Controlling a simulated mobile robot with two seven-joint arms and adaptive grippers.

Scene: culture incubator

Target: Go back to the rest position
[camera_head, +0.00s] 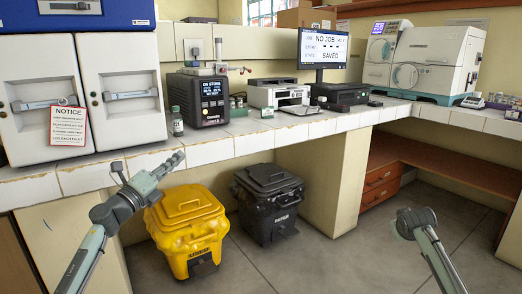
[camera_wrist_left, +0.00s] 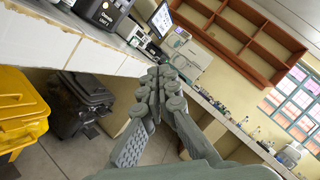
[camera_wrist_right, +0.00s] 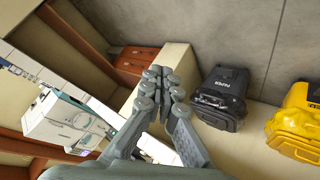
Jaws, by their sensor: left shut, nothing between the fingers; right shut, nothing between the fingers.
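My left gripper (camera_head: 176,160) is in front of the tiled bench edge, above the yellow bin. It is shut and empty; its closed fingers also show in the left wrist view (camera_wrist_left: 160,80). My right arm (camera_head: 428,240) comes up at the lower right of the head view, over the floor, and its fingertips are hard to make out there. In the right wrist view my right gripper (camera_wrist_right: 160,82) is shut with nothing between the fingers.
A tiled bench (camera_head: 240,146) runs across, holding a CO2 control box (camera_head: 200,97), a small bottle (camera_head: 177,122), a printer (camera_head: 277,93) and a monitor (camera_head: 323,47). A white incubator (camera_head: 122,90) stands left. A yellow bin (camera_head: 187,226) and black bin (camera_head: 268,203) stand below. Floor at right is clear.

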